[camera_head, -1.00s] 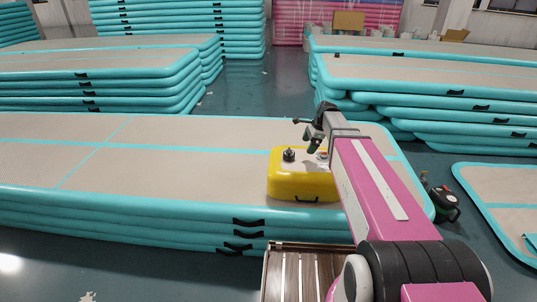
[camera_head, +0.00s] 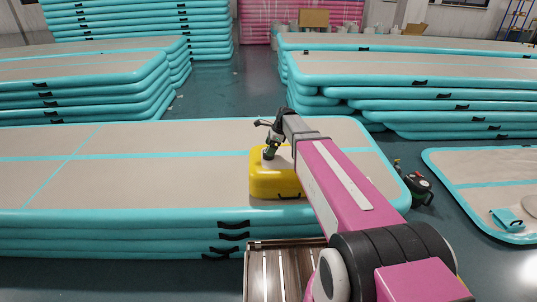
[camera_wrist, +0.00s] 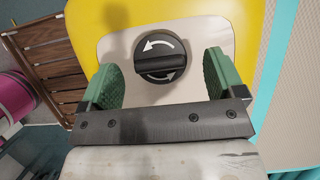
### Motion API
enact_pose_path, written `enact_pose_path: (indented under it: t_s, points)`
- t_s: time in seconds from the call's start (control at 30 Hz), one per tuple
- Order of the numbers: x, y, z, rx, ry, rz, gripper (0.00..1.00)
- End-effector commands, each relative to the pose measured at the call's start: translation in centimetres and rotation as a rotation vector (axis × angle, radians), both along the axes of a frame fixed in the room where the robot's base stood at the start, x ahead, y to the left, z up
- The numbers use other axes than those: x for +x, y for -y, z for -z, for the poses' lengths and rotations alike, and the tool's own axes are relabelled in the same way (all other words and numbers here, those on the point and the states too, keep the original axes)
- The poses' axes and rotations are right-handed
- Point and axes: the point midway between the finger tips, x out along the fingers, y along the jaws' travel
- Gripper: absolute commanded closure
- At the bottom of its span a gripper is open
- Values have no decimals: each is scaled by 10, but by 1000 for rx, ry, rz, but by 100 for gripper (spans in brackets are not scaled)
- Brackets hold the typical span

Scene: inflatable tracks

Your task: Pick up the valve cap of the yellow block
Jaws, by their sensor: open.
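The yellow block (camera_head: 277,184) lies on the top mat of a teal-edged stack, near its front edge. In the wrist view the black valve cap (camera_wrist: 160,57), round with white curved arrows and a raised grip bar, sits on a pale panel (camera_wrist: 205,38) of the block. My gripper (camera_wrist: 166,80) is open, with one green finger pad on the left of the cap and one on the right. Gaps show between the pads and the cap, and nothing is held. In the head view my gripper (camera_head: 268,152) is over the block and hides the cap.
The teal-edged mat stack (camera_head: 120,175) has a wide bare top left of the block. A slatted wooden bench (camera_head: 285,270) stands in front. A dark pump-like device (camera_head: 418,188) is on the floor at right, near a low mat (camera_head: 480,170).

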Motion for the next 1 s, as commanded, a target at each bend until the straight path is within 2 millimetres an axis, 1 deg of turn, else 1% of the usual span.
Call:
enact_pose_path:
  t_s: [0.03, 0.2, 0.3, 0.47, 0.5, 0.57, 0.6, 0.63, 0.67, 1.0]
  points:
    - [0, -4, 7, 0, -1, 0, 12]
    - [-1, -14, 28, 0, -1, -1, 12]
    - [-1, -15, 33, 0, 0, -1, 12]
    - [-1, -15, 32, 0, 1, -1, 12]
    - [-1, -15, 32, 0, 1, -1, 18]
    - [-1, -15, 32, 0, 0, -1, 38]
    - [-1, -15, 32, 0, 0, -1, 51]
    - [-1, -15, 32, 0, 0, -1, 61]
    - [-1, -15, 32, 0, 0, -1, 62]
    - [-1, -15, 32, 0, 0, -1, 62]
